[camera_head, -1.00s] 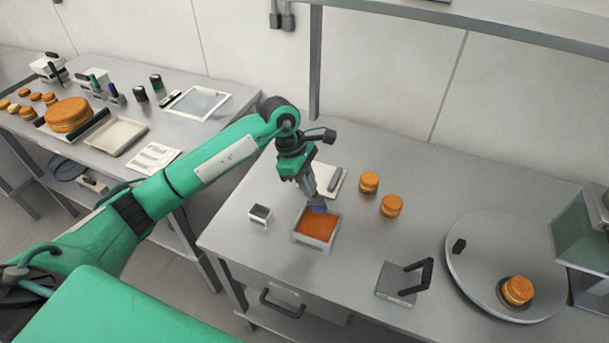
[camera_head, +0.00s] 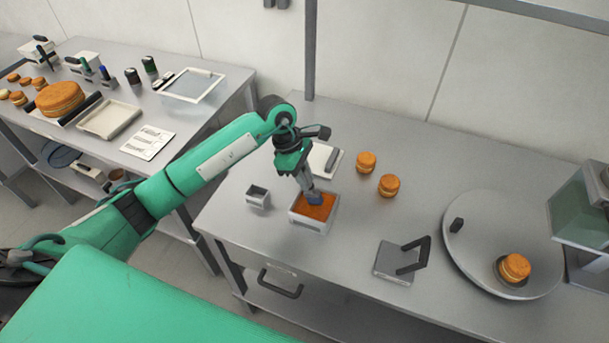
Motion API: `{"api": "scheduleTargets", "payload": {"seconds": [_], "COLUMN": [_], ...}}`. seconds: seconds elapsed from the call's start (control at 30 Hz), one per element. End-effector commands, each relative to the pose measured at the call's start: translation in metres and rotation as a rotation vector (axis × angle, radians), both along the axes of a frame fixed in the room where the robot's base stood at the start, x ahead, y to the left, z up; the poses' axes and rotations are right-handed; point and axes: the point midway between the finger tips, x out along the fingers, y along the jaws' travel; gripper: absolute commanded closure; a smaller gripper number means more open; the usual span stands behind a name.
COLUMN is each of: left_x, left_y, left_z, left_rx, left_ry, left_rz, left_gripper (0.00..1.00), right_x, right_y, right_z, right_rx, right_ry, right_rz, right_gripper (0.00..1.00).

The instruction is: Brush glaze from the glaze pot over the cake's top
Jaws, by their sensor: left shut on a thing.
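The glaze pot is a square, pale-walled container (camera_head: 307,226) filled with orange glaze (camera_head: 322,212), near the front left of the grey table. My left gripper (camera_head: 304,180) points down over it, shut on a brush (camera_head: 314,198) whose blue end is at the glaze. How deep the tip sits is hidden. A small orange layered cake (camera_head: 515,267) stands on a round grey turntable (camera_head: 478,225) at the right, well away from the brush. A larger round cake (camera_head: 60,98) sits on the left table. My right gripper is not in view.
Two small cakes (camera_head: 366,162) stand behind the pot. A small grey box (camera_head: 257,197) is left of it, and a plate with a black handle (camera_head: 402,262) stands between pot and turntable. A glass-sided box (camera_head: 582,215) is at the right edge.

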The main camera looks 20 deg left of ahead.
Motion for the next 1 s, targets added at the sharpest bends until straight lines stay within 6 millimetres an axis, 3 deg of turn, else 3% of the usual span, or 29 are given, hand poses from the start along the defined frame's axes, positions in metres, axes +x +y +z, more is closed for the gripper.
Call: {"api": "scheduleTargets", "payload": {"seconds": [1.0], "left_x": [0.0003], "left_y": [0.0001], "left_z": [-0.0078], "left_rx": [0.000], "left_ry": [-0.001], "left_rz": [0.000], "left_gripper": [1.00], "right_x": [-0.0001], "right_y": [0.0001], "right_z": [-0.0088], "right_rx": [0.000], "right_ry": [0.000], "right_rz": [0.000], "right_gripper": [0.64]}}
